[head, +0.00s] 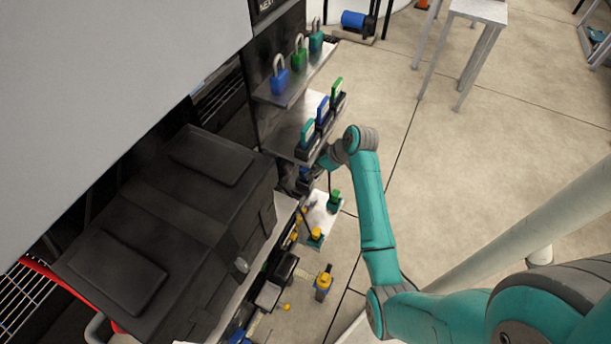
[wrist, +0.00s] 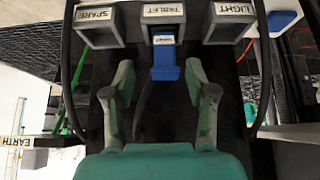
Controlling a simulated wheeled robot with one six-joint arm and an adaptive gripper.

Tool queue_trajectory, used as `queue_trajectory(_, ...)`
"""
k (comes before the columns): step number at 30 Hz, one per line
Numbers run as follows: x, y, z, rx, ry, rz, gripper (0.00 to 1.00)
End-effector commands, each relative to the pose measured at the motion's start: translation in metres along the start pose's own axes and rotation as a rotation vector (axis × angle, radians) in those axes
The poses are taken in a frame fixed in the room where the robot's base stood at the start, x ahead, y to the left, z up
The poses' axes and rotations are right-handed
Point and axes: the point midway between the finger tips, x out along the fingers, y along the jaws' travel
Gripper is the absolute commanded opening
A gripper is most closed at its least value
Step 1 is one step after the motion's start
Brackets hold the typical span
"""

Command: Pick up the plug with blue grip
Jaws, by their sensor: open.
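The plug with blue grip (wrist: 166,66) sits in the socket marked TABLET (wrist: 164,22) in the wrist view, with a dark cable hanging below it. My gripper (wrist: 160,82) is open and empty. Its two fingers stand either side of the blue grip, with a gap on both sides; I see no contact.
Sockets marked SPARE (wrist: 95,24) and LIGHT (wrist: 230,22) flank the plug. In the head view, a shelf holds blue (head: 279,76), green (head: 299,55) and teal padlocks (head: 316,38). Teal, blue and green handled items stand below. A black case (head: 170,215) is at left; open floor (head: 480,150) at right.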

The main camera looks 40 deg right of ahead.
Motion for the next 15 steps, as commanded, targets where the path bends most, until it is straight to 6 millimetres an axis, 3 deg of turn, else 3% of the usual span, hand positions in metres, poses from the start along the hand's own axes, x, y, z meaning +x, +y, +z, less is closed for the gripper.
queue_trajectory(9, 0.041, -0.005, 0.000, 0.000, -0.001, -0.002, 0.56)
queue_trajectory(15, 0.049, -0.005, 0.000, 0.000, 0.000, 0.000, 0.56)
